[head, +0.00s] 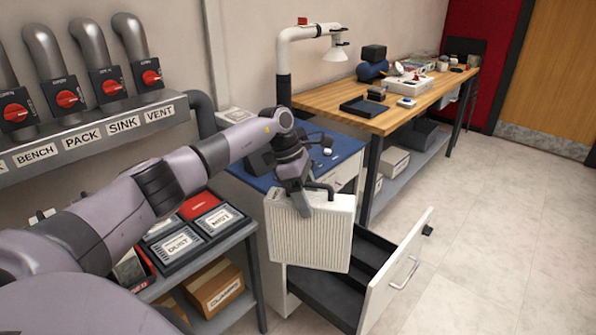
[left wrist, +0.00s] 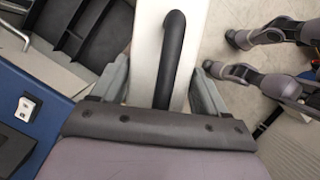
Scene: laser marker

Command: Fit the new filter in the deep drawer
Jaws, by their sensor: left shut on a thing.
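A white pleated filter (head: 311,232) with a black handle hangs upright from my left gripper (head: 303,200), over the left part of the open deep drawer (head: 381,285). The left gripper is shut on the filter. In the left wrist view the filter's white top edge (left wrist: 152,40) and black handle (left wrist: 172,60) lie between the fingers (left wrist: 158,92). The drawer is pulled out from the cabinet, dark inside with dividers at the back; the filter hides part of it. My right gripper is not clearly seen in the head view.
A blue-topped cabinet (head: 345,147) stands behind the filter. A wooden bench (head: 405,116) with tools is behind it. A shelf at left holds trays labelled DUST (head: 181,243) and MIST (head: 219,219). Floor (head: 480,240) to the right is clear.

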